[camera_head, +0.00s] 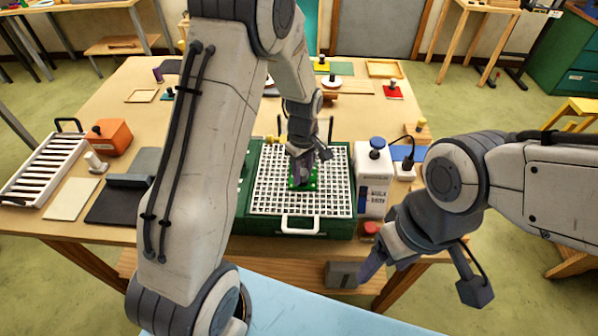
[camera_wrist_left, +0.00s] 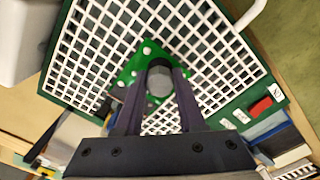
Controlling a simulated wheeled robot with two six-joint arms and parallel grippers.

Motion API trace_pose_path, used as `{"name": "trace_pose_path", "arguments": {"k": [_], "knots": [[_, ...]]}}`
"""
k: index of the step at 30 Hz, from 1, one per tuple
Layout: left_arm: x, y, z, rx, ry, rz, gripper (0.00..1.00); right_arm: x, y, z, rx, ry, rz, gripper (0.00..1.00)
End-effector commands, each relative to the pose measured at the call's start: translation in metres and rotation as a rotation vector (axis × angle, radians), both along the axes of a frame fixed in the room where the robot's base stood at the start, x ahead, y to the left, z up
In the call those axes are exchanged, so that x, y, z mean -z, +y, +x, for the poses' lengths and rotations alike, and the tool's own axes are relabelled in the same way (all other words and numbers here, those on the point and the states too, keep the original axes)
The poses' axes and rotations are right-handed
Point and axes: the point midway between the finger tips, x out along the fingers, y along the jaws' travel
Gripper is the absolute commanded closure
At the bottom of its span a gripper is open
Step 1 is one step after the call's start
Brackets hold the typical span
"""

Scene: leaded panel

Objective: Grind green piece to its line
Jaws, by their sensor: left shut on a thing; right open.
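The green piece (camera_head: 313,184) lies on or just above the white grid of the green grinder (camera_head: 262,200); I cannot tell if it touches. It has white dots near its edges and a grey round knob on top, clear in the left wrist view (camera_wrist_left: 128,72). My left gripper (camera_head: 303,172) points down over the grid, shut on the knob (camera_wrist_left: 160,78), with a finger on either side. It hides part of the piece in the head view. My right gripper (camera_head: 418,280) is open and empty, in front of the table's right side.
A white box with a blue knob (camera_head: 374,190) stands right of the grinder, and a red button (camera_head: 371,228) sits in front of it. A white slotted rack (camera_head: 45,170) and an orange block (camera_head: 110,137) are at left. Several coloured knobbed pieces lie at the back.

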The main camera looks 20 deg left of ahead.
Motion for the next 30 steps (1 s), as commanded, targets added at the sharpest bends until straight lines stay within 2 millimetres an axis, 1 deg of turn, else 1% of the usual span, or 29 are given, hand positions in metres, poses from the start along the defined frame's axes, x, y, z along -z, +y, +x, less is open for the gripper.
{"name": "trace_pose_path", "arguments": {"k": [11,27,30], "knots": [[-0.001,-0.003,0.003,0.002,-0.006,0.0,1.0,0.0,0.0,0.0,0.0,0.0,0.0,0.28],[-0.001,-0.026,0.008,0.002,-0.004,0.0,1.0,-0.002,0.0,0.0,0.0,0.0,0.0,0.28],[-0.001,-0.027,0.008,0.001,-0.003,-0.001,1.0,-0.003,0.0,0.0,0.0,0.0,0.0,0.28]]}}
